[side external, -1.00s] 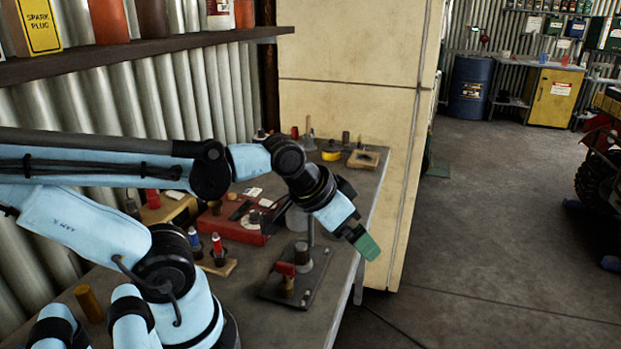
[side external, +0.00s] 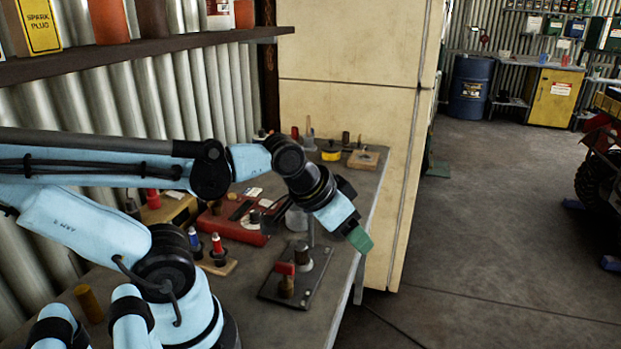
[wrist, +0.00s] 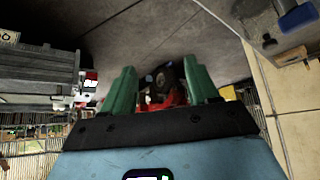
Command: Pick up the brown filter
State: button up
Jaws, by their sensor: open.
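A brown-amber cylinder (side external: 90,303), which looks like the brown filter, stands upright on the bench at the lower left, beside my arm's base. I cannot be sure it is the filter. My gripper (side external: 358,239) is far to its right, raised near the bench's right edge, with green fingertips pointing down and right. In the wrist view my gripper (wrist: 161,80) has its two green fingers spread apart, with nothing held between them. I do not make out the cylinder in the wrist view.
On the bench (side external: 235,292) stand a black plate with a red-topped post (side external: 285,280), a red case (side external: 232,222), a wooden holder with red and blue pieces (side external: 217,262), and small items at the back. A cream cabinet (side external: 345,110) stands behind. Open floor lies right.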

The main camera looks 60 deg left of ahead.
jog(key=m+g, duration=0.7)
send_over(301, 246)
jog(key=shift+s+d+f, duration=0.1)
jog(key=shift+f, duration=1.35)
jog(key=shift+s+d+f, duration=0.1)
jog(key=shift+f, duration=1.35)
jog(key=shift+w+a+f, duration=0.1)
jog(key=shift+a+f, duration=0.05)
jog(key=shift+f, duration=1.15)
jog(key=shift+w+a+f, duration=0.1)
jog(key=shift+f, duration=1.2)
grip_shut()
jog(key=shift+r, duration=0.15)
